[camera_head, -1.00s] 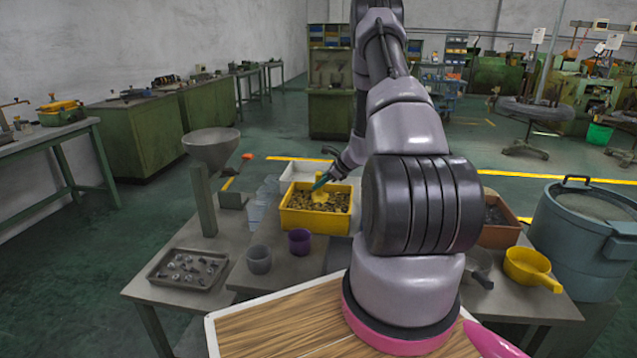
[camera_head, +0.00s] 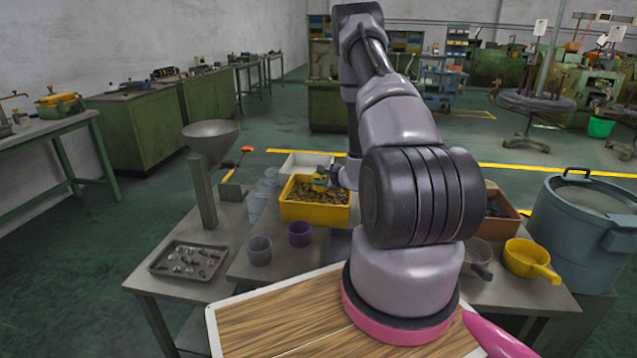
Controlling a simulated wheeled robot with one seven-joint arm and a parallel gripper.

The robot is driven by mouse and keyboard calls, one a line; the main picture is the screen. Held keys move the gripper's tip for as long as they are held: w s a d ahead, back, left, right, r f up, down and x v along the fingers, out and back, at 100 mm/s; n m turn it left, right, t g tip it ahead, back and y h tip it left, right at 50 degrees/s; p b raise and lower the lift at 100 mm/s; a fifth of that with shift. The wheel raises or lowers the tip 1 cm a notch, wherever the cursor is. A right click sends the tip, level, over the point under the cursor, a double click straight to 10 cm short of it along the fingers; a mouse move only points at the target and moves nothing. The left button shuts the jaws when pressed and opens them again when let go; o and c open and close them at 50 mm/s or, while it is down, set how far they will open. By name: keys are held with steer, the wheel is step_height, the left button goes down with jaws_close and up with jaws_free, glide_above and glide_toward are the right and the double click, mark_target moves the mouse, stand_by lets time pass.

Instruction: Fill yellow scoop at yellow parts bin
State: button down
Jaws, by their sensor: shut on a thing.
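The yellow parts bin (camera_head: 316,214) stands on the table left of my arm and holds many small brownish parts. My gripper (camera_head: 324,178) is low over the bin's back right part, shut on the yellow scoop (camera_head: 318,184). Only a small bit of the scoop shows, at the level of the parts. I cannot tell how much is in it.
A grey funnel on a stand (camera_head: 210,140) and clear cups (camera_head: 262,194) are left of the bin. A purple cup (camera_head: 299,234) and a grey cup (camera_head: 259,250) stand in front.

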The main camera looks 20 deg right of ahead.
steer(key=shift+n+t, duration=0.4)
steer(key=shift+t, duration=0.3)
steer(key=shift+s+a+r, duration=0.2)
steer(key=shift+s+r, duration=0.05)
steer(key=shift+r, duration=1.15)
steer(key=shift+s+a+r, duration=0.15)
steer(key=shift+s+r, duration=0.05)
steer(key=shift+r, duration=1.25)
steer(key=shift+s+a+r, duration=0.2)
steer(key=shift+s+r, duration=0.05)
steer(key=shift+r, duration=1.15)
